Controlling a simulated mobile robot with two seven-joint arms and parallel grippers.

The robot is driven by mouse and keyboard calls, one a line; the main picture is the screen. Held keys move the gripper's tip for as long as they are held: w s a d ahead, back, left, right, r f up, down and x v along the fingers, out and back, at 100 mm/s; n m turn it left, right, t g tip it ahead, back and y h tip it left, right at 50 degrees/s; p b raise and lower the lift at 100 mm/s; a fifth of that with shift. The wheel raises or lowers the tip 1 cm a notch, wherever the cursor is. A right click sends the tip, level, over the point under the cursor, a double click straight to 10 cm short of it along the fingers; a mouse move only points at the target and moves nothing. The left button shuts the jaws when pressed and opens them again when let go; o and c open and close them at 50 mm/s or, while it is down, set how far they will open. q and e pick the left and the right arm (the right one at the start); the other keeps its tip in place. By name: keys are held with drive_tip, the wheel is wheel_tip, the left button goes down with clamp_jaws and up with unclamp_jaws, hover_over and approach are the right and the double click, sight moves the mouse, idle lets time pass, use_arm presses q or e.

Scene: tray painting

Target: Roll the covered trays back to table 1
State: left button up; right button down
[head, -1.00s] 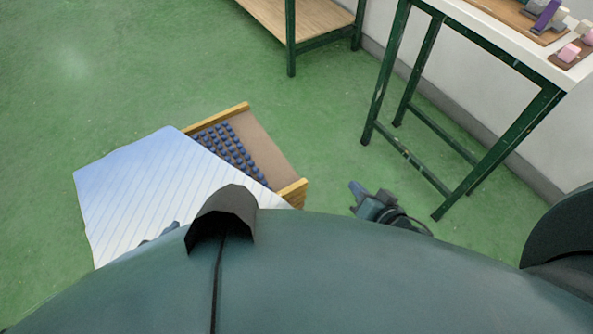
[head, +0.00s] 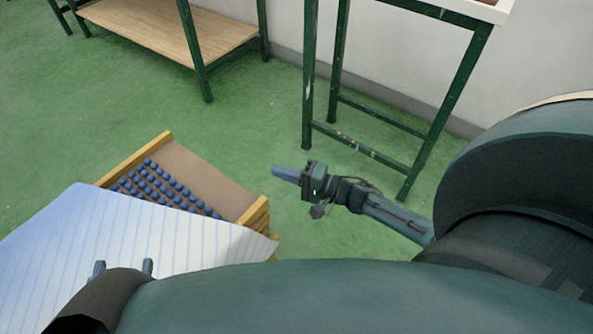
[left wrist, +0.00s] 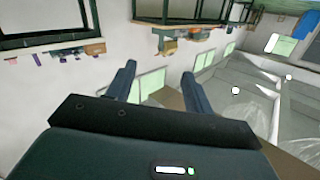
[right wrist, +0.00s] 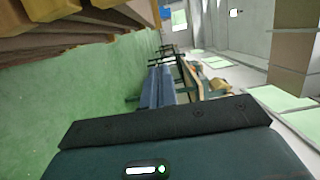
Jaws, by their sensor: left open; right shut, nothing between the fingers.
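A stack of trays with yellow wooden edges (head: 132,158) stands at the lower left of the head view. Its top tray holds rows of small blue pieces (head: 165,184). A white sheet with thin lines (head: 90,232) covers part of it, leaving the far side bare. My left gripper (head: 123,267) is open in front of the sheet; I cannot tell whether it touches it. Its spread fingers show empty in the left wrist view (left wrist: 158,82). My right gripper (head: 276,171) is shut and empty, just right of the stack. Stacked wooden edges (right wrist: 75,35) show in the right wrist view.
A tall table with dark green legs (head: 310,75) stands against the wall at the upper right. A low wooden shelf with green legs (head: 170,32) is at the upper left. Green floor (head: 90,110) lies clear between the stack and the shelf.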

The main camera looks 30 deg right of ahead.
use_arm(q)
drive_tip(key=shift+d+m+t+h+b, duration=0.3)
drive_tip(key=shift+m+t+h+b, duration=0.1)
drive_tip(key=shift+h+b, duration=0.15)
use_arm(e)
drive_tip(key=shift+w+a, duration=0.2)
drive_tip(key=shift+a, duration=0.75)
drive_tip(key=shift+w+a, duration=0.2)
drive_tip(key=shift+a, duration=0.8)
drive_tip(key=shift+w+a, duration=0.2)
drive_tip(key=shift+a, duration=0.75)
drive_tip(key=shift+a, duration=0.1)
